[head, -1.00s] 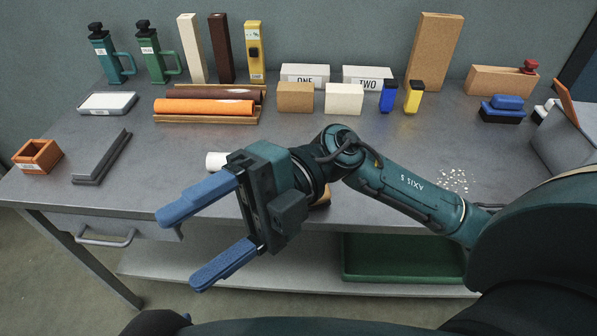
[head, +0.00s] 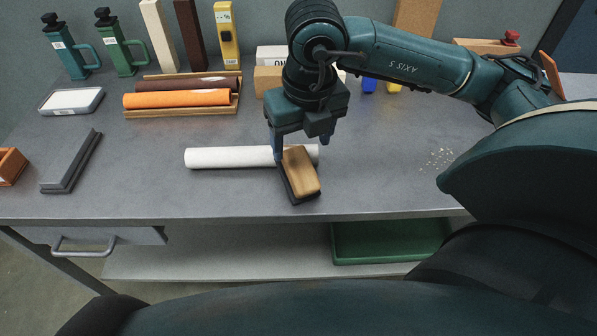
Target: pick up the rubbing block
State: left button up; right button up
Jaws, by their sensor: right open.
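The rubbing block (head: 302,175), with a tan wooden top on a dark base, lies near the front edge of the workbench, slightly turned. It touches or overlaps the white roll (head: 230,157) in the picture; I cannot tell which. My right gripper (head: 301,150) points down over the block's far end. Its jaws are open, with one blue finger at the block's left side and the other at its right. Whether the fingers touch the block is unclear. My left gripper is out of view.
An orange roll (head: 176,98) lies in a wooden tray behind. A dark angle piece (head: 72,162) and a white-topped pad (head: 72,101) are at left. White crumbs (head: 438,159) lie at right. The bench front (head: 200,200) is clear.

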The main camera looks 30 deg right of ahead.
aim_at(300, 162)
jog(key=shift+w+f, duration=0.15)
jog(key=shift+f, duration=1.6)
jog(key=shift+w+f, duration=0.15)
jog(key=shift+f, duration=1.6)
jog(key=shift+c, duration=0.4)
jog(key=c, duration=1)
notch_tip(300, 162, up, 10)
jog(key=shift+r+p, duration=0.1)
jog(key=shift+p, duration=0.2)
jog(key=o, duration=0.7)
jog(key=shift+c, duration=0.2)
jog(key=c, duration=0.4)
